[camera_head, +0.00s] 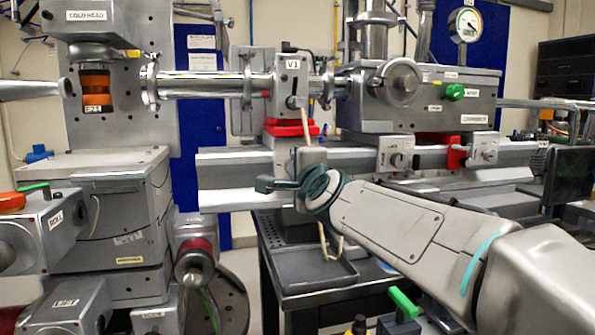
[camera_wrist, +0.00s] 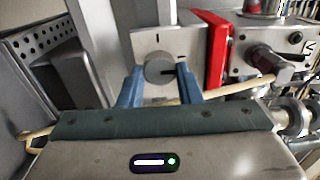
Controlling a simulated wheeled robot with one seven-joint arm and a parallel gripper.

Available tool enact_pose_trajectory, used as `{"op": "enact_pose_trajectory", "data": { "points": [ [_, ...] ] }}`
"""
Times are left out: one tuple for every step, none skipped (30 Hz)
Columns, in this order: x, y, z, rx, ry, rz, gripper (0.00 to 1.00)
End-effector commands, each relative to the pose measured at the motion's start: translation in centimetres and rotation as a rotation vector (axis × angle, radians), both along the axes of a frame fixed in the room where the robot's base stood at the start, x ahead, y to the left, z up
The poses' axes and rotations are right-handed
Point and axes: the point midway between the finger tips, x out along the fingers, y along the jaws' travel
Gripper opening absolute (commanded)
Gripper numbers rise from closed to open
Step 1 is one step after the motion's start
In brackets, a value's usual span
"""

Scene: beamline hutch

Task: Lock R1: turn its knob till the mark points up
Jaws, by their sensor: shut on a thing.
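In the wrist view, a round grey knob (camera_wrist: 159,68) sits on a light grey block (camera_wrist: 190,43) under the red clamp. My gripper (camera_wrist: 160,88) has its two blue fingers shut on either side of this knob. A short dark mark shows at the knob's right edge, towards the red clamp; I cannot tell whether it is on the knob or the block. Another dark tick is on the block's face, above the knob in the picture. In the head view my gripper (camera_head: 284,186) is at the block below V1; my wrist hides the knob. No R1 label is readable.
The V1 valve (camera_head: 290,68) and red clamp (camera_head: 291,128) are just above the gripper, with a thin tan rod hanging close by. The rail (camera_head: 235,178) runs behind. Other knobbed blocks (camera_head: 397,160) are to the right. A dark tray (camera_head: 305,272) lies below.

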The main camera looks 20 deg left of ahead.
Motion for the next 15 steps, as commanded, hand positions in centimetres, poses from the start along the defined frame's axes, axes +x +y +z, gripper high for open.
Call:
{"op": "enact_pose_trajectory", "data": {
  "points": [
    [-0.01, 0.03, -0.01, 0.003, 0.002, 0.001, 0.08],
    [-0.01, 0.04, 0.0, 0.003, 0.002, 0.001, 0.08],
    [-0.01, 0.03, 0.0, 0.003, 0.002, 0.001, 0.08],
    [-0.01, 0.04, 0.0, 0.003, 0.002, 0.001, 0.08],
    [-0.01, 0.03, 0.0, 0.003, 0.002, 0.001, 0.08],
    [-0.01, 0.03, 0.0, 0.003, 0.002, 0.0, 0.08],
    [-0.01, 0.04, 0.0, 0.003, 0.002, 0.001, 0.08],
    [-0.01, 0.03, 0.0, 0.003, 0.002, 0.0, 0.08],
    [-0.01, 0.03, 0.0, 0.003, 0.002, 0.0, 0.42],
    [-0.01, 0.03, 0.0, 0.003, 0.002, 0.0, 0.51],
    [-0.01, 0.03, 0.0, 0.002, 0.001, 0.0, 0.53],
    [0.0, 0.02, 0.0, 0.002, 0.001, 0.0, 0.53],
    [0.0, 0.02, 0.0, 0.002, 0.001, 0.0, 0.53],
    [0.0, 0.02, 0.0, 0.002, 0.001, 0.0, 0.53],
    [0.0, 0.01, 0.0, 0.002, 0.001, 0.0, 0.53]
  ]
}}
